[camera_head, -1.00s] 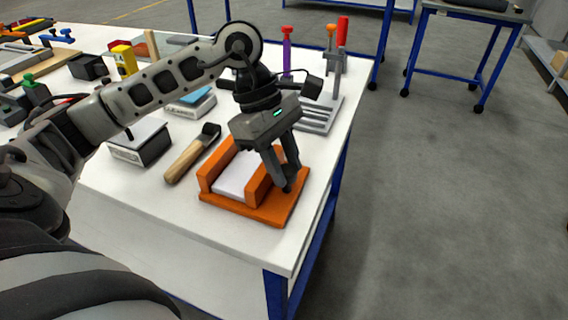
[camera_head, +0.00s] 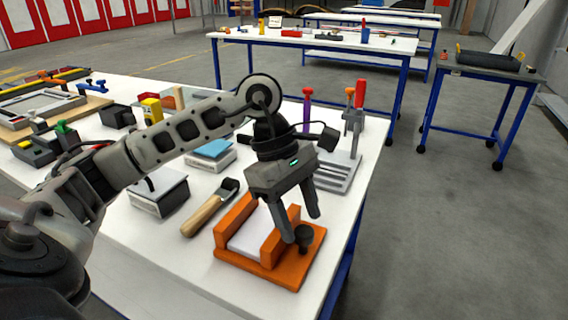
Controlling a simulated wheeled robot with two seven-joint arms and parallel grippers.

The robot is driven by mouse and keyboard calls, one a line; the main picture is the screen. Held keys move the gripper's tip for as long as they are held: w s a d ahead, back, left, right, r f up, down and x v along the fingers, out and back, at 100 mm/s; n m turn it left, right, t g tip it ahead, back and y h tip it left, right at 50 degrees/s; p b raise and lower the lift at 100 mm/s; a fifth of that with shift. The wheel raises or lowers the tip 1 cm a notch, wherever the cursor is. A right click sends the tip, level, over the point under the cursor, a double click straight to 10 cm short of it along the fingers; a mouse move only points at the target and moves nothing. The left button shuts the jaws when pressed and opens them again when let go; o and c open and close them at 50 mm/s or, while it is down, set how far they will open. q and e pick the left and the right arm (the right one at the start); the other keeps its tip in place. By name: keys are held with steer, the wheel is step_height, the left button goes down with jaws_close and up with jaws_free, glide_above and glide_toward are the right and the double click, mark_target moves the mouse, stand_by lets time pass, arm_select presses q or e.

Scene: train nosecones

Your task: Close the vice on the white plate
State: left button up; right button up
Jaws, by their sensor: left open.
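The orange vice (camera_head: 258,266) sits near the right front edge of the white table. The white plate (camera_head: 249,245) lies between its two orange jaws, partly hidden by the gripper. A dark round knob (camera_head: 304,236) stands at the vice's right side. My left gripper (camera_head: 303,228) points down over the vice with its fingers spread. One fingertip is in front of the right jaw, close to the knob, and the other is just behind. I cannot tell whether either finger touches the knob. My right gripper is not in view.
A wooden-handled tool (camera_head: 209,208) lies left of the vice, with a dark box with a white top (camera_head: 159,192) beyond it. A grey stand with a red clamp (camera_head: 353,135) is behind the gripper. Floor right of the table (camera_head: 445,240) is clear.

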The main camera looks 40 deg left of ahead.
arm_select(q)
steer(key=v, duration=1.4)
steer(key=shift+p, duration=0.4)
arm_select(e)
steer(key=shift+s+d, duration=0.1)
arm_select(q)
steer(key=shift+a, duration=0.15)
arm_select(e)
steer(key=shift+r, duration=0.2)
